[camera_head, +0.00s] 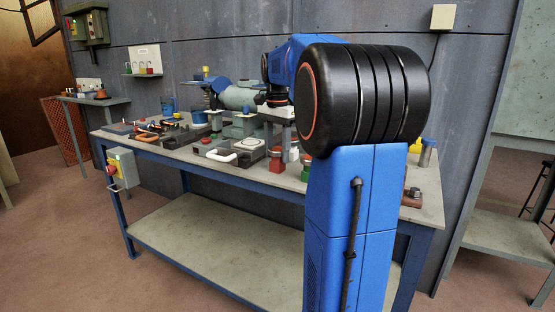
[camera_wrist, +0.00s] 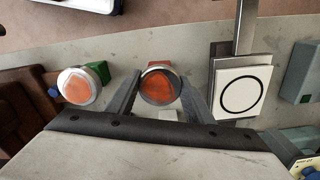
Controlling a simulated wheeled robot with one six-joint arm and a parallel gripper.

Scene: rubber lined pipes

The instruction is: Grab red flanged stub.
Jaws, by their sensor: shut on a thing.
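The red flanged stub (camera_wrist: 160,86) shows in the wrist view as an orange-red round face with a grey rim. It sits between the two fingers of my gripper (camera_wrist: 159,80), one finger against each side. My gripper is shut on it. The stub's lower part is hidden beneath its face, and I cannot tell whether it is clear of the bench. In the head view my arm's large black joint and blue links cover part of the bench, and the fingers are not clear there.
A similar orange-faced round part (camera_wrist: 78,87) with a pale rim stands left of the held stub, beside a green block (camera_wrist: 103,71). A white square plate with a black ring (camera_wrist: 241,92) lies close on the right. The workbench (camera_head: 150,147) is crowded; its lower shelf (camera_head: 200,228) is clear.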

